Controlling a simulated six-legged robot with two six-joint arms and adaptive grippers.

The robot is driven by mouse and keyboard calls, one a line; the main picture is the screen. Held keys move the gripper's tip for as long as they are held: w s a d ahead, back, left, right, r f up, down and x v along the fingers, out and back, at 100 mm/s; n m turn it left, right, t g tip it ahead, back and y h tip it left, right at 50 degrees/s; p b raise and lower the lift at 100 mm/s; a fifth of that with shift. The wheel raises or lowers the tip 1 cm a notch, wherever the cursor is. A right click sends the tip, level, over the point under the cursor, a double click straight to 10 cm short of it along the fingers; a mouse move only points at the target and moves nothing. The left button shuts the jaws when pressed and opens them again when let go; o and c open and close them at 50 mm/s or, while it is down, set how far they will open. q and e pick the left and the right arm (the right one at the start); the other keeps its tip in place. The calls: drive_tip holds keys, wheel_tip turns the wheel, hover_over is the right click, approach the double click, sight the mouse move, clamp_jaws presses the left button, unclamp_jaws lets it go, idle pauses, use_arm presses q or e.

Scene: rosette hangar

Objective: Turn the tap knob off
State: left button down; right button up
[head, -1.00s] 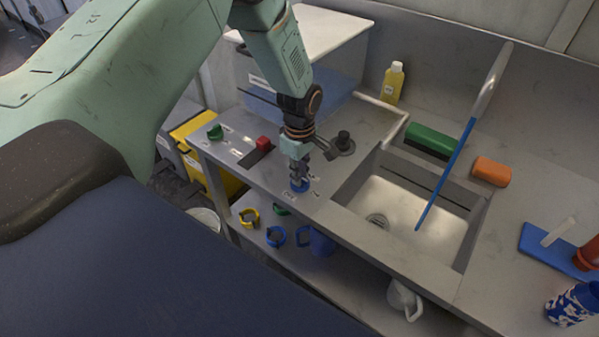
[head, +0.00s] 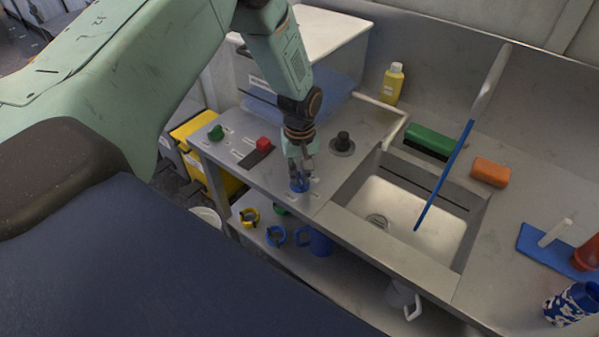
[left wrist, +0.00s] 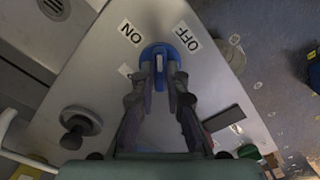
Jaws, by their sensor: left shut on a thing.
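The blue tap knob (head: 299,185) is on the metal counter left of the sink (head: 440,200). In the left wrist view the knob (left wrist: 160,52) sits between an ON label (left wrist: 130,32) on the left and an OFF label (left wrist: 187,37) on the right. Its raised grip points roughly midway between them. My left gripper (head: 299,174) comes down from above and is shut on the knob, with a finger on either side of its grip, as the left wrist view (left wrist: 161,84) also shows. My right gripper is not in view.
A black knob (head: 343,142), a red block-shaped control (head: 263,144) and a green knob (head: 216,132) are close by. A clear bin (head: 325,35) stands behind. A blue rod with a pale upper end (head: 445,175) slants over the sink. Mugs stand on the shelf below.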

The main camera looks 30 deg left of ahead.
sight(300, 178)
use_arm(q)
drive_tip(key=m, duration=0.4)
drive_tip(key=shift+s+f+m, duration=0.15)
drive_tip(key=shift+m, duration=0.15)
drive_tip(key=shift+m+b, duration=0.45)
drive_tip(key=shift+m, duration=2.05)
drive_tip(key=c, duration=1.4)
unclamp_jaws()
drive_tip(key=shift+o, duration=0.2)
drive_tip(key=shift+r, duration=0.3)
wheel_tip(300, 178, up, 12)
drive_tip(key=shift+f, duration=0.2)
